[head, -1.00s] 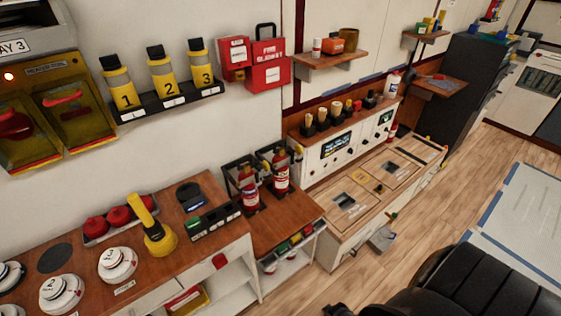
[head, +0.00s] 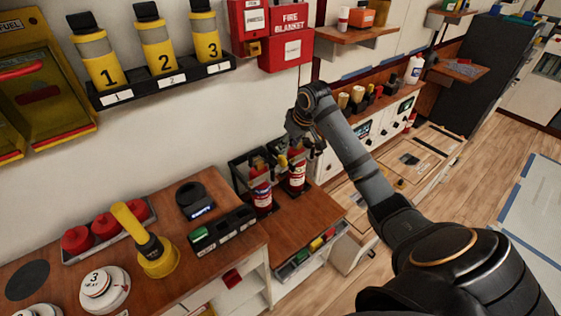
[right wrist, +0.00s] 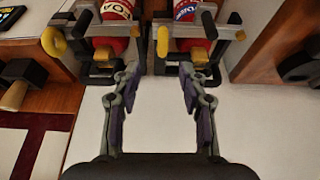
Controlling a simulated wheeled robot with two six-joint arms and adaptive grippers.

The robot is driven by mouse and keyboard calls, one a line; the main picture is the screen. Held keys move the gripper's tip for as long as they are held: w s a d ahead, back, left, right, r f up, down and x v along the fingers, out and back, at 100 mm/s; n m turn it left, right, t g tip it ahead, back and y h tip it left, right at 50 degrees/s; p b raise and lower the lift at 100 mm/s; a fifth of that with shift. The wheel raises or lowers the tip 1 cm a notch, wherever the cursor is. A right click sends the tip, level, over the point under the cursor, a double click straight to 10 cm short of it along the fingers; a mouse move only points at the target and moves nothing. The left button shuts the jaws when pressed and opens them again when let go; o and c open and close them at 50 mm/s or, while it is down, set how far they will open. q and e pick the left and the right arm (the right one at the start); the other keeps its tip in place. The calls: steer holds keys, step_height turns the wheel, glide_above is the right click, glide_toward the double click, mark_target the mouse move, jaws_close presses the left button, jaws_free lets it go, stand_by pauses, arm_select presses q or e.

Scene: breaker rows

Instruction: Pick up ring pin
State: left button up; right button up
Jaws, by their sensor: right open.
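Two red fire extinguishers, a left one (head: 261,192) and a right one (head: 297,176), stand in dark brackets on the wooden bench in the head view. In the right wrist view a yellow ring (right wrist: 162,42) sits beside one extinguisher, near the middle. Another yellow ring (right wrist: 53,42) is further left. These look like the ring pins. My right gripper (right wrist: 160,74) is open and empty, its two fingers pointing at the middle ring and apart from it. In the head view the right gripper (head: 298,132) hangs by the wall, just above the extinguishers. My left gripper is out of view.
A shelf (head: 160,86) with yellow numbered bottles and a red fire blanket box (head: 288,38) are on the wall. A yellow lamp-like object (head: 155,255) stands on the left bench. A white console (head: 362,138) lies behind my right arm.

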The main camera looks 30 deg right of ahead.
mark_target(283, 157)
steer(key=x, duration=0.3)
steer(key=shift+w+f, duration=0.1)
steer(key=shift+w, duration=0.05)
steer(key=shift+w+a+f, duration=0.1)
steer(key=shift+w+f, duration=0.15)
steer(key=shift+f, duration=0.4)
steer(key=p+x, duration=0.1)
steer(key=x, duration=0.3)
steer(key=shift+s+a, duration=0.1)
steer(key=shift+s, duration=0.05)
steer(key=shift+f, duration=0.3)
steer(key=shift+r, duration=0.1)
steer(key=c, duration=0.4)
jaws_close()
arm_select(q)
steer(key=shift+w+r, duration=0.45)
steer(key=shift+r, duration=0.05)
